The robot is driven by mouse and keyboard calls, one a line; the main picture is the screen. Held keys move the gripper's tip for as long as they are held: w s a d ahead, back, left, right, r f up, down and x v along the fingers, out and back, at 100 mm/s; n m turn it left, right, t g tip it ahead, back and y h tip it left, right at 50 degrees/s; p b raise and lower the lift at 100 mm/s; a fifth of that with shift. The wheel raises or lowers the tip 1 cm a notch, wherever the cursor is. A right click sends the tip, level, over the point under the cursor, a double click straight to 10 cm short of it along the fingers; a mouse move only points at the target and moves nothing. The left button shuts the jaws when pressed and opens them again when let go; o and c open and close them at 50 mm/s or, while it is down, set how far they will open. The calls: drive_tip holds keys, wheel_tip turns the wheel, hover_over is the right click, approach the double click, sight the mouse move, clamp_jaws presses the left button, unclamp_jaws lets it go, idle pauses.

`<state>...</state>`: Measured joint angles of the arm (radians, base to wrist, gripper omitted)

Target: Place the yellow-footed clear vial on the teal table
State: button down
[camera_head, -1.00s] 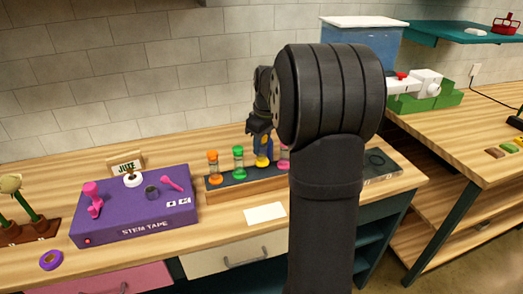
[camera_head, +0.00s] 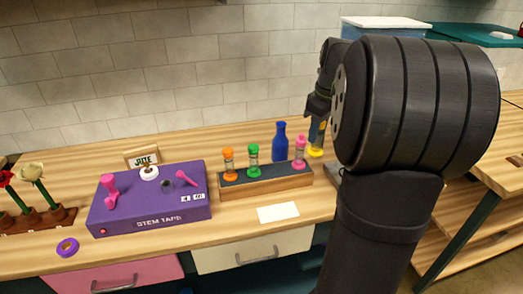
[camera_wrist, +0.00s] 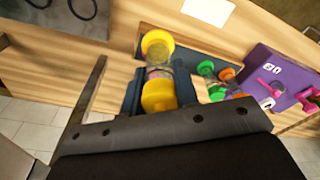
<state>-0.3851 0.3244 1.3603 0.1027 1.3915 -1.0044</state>
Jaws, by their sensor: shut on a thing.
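The yellow-footed clear vial (camera_head: 316,152) is held in my gripper (camera_head: 317,138), to the right of the vial rack and in front of the tiled wall. In the wrist view the vial (camera_wrist: 159,45) lies between the two fingers of my gripper (camera_wrist: 160,78), with a clear middle and yellow at both ends. My gripper is shut on it. A teal table top (camera_head: 470,36) shows at the upper right, beyond my arm. My arm hides part of the space between the vial and that table.
The rack (camera_head: 240,190) holds orange (camera_head: 229,162), green (camera_head: 253,160) and pink (camera_head: 299,150) vials. A blue bottle (camera_head: 280,142) stands behind it. A purple stem tape box (camera_head: 150,212) is at left. A blue bin with a white lid (camera_head: 385,27) stands at the back right.

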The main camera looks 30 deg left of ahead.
wheel_tip(320, 180, up, 5)
drive_tip(key=shift+r, duration=0.15)
drive_tip(key=s+a, duration=0.3)
drive_tip(key=a, duration=3.2)
wheel_tip(320, 180, down, 11)
drive_tip(key=shift+s+a+f, duration=0.8)
drive_tip(key=shift+a+f, duration=0.95)
drive_tip(key=shift+f, duration=0.1)
drive_tip(key=shift+s+a+f, duration=0.75)
drive_tip(key=shift+a+f, duration=1)
drive_tip(key=shift+f, duration=0.15)
drive_tip(key=shift+s+a+f, duration=0.8)
drive_tip(key=shift+a+f, duration=0.95)
drive_tip(key=shift+f, duration=0.1)
drive_tip(key=shift+f, duration=0.15)
